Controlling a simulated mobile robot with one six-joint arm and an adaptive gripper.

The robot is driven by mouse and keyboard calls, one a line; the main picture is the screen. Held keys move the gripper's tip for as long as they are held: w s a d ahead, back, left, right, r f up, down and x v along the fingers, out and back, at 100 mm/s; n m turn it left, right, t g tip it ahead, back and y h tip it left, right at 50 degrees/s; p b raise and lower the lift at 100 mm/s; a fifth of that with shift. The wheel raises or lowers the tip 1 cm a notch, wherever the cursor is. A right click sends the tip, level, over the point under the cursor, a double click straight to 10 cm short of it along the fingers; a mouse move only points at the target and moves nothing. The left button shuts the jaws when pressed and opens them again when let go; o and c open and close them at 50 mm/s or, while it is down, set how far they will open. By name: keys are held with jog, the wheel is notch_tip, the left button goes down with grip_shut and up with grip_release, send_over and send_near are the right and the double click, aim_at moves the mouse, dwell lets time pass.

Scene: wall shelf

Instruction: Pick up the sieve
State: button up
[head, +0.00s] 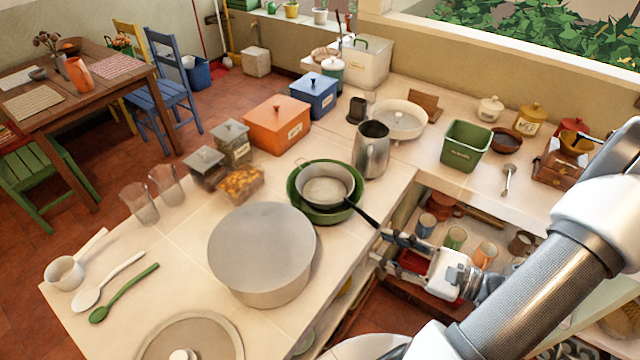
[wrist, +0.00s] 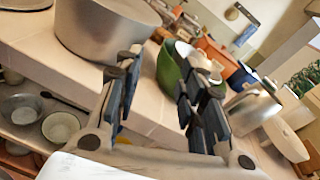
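The sieve (head: 327,188) looks like a round, pale grey bowl with a long black handle. It sits inside a green bowl (head: 294,190) on the counter, its handle sticking out toward the front right. My gripper (head: 382,252) is close to the handle's outer end, just off the counter edge. In the wrist view my gripper (wrist: 160,80) has its two dark fingers spread, with a clear gap between them. The green bowl (wrist: 170,68) shows beyond the gap, partly behind the right finger. That finger hides much of the sieve and handle there.
A large grey pot (head: 262,250) stands left of the green bowl, and a metal jug (head: 371,150) stands behind it to the right. The counter edge and lower shelf cups (head: 455,238) are near my gripper. An orange box (head: 277,124) stands farther back.

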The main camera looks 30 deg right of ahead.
aim_at(376, 223)
jog(key=s+d+f+m+t+h, duration=0.2)
jog(key=s+d+m+t+h, duration=0.1)
jog(key=s+d+m+h, duration=0.15)
jog(key=shift+m+h, duration=0.35)
jog(key=w, duration=0.4)
jog(key=w+b, duration=0.1)
jog(key=w, duration=0.3)
jog(key=w+a+b, duration=0.1)
jog(key=w, duration=0.3)
jog(key=shift+w+f, duration=0.3)
jog(key=w, duration=0.1)
jog(key=w+b, duration=0.1)
jog(key=w, duration=0.3)
jog(key=shift+w+a+f+b, duration=0.15)
jog(key=shift+a+f+b, duration=0.05)
jog(key=shift+a+b, duration=0.2)
jog(key=shift+c, duration=0.2)
grip_shut()
jog(key=shift+d, duration=0.1)
